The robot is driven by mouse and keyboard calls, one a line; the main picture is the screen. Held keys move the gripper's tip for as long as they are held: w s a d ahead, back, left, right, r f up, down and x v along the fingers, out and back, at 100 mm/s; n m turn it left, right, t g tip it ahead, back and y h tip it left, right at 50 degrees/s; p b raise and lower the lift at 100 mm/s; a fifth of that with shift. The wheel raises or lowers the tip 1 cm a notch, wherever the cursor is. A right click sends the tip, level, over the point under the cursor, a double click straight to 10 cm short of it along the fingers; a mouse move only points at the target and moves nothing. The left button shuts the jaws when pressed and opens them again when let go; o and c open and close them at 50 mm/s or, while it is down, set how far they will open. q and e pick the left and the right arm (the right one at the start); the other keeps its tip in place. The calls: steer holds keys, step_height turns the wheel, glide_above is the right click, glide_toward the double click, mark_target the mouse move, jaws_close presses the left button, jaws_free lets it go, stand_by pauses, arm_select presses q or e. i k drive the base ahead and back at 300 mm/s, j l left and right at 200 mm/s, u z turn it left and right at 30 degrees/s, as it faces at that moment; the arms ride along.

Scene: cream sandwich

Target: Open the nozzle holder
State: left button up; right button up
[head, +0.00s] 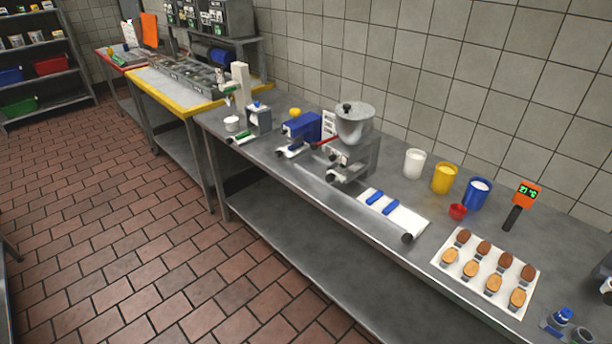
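A steel filling machine with a round lidded hopper (355,123) stands on the long steel counter (270,150). A dark-tipped spout (335,177) sits low at its front, and a red lever (327,142) sticks out to its left. I cannot tell which part is the nozzle holder, or whether it is open or shut. In front of the machine lies a white board (400,217) with two blue bars on it and a dark round knob (407,238) at its near end. Neither of my grippers is in view.
White (414,164), yellow (444,179) and blue (476,194) containers stand right of the machine, near a small red cup (458,211) and an orange thermometer (527,194). A white tray (445,257) holds several cookies. The tiled floor (180,270) before the counter is clear.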

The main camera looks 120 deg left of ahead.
mark_target(332, 176)
steer(key=u, duration=3.85)
steer(key=j, duration=0.4)
steer(key=i+j+z, duration=0.1)
steer(key=j, duration=0.25)
